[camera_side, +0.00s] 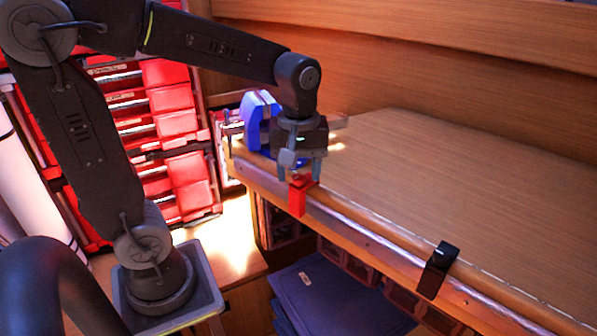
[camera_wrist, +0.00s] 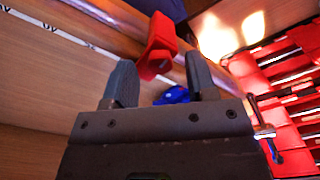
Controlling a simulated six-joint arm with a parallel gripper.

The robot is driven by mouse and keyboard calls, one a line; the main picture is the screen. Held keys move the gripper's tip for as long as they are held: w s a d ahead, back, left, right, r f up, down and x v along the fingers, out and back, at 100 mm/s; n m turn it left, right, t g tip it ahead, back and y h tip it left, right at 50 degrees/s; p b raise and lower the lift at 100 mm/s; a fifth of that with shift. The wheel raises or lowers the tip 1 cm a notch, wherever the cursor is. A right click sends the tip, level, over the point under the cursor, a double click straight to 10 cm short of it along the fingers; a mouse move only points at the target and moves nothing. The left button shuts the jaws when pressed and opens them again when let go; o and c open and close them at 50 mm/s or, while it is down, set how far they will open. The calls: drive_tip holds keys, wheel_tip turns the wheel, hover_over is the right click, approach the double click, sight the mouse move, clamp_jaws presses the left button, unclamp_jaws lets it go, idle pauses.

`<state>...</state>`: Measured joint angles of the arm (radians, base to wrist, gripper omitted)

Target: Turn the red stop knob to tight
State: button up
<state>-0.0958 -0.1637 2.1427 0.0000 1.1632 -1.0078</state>
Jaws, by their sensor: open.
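The red stop (camera_side: 298,197) sits on the rail along the bench's front edge, directly below my gripper (camera_side: 300,171). In the wrist view the red stop (camera_wrist: 157,46) shows as a bent red piece between and just beyond my fingertips (camera_wrist: 159,74). My gripper points down and its fingers are apart, one to each side of the red piece. I cannot tell whether either finger touches it. I cannot make out the knob separately from the stop's body, nor how tight it is.
A black stop (camera_side: 438,270) sits farther right along the rail (camera_side: 375,232). A blue vise-like tool (camera_side: 259,120) stands close behind my gripper. A small blue round part (camera_wrist: 174,95) shows between the fingers. Red bins (camera_side: 172,99) line the left. The wooden benchtop (camera_side: 450,180) is clear.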

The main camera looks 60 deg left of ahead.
drive_tip(key=shift+f, duration=0.45)
drive_tip(key=c, duration=0.9)
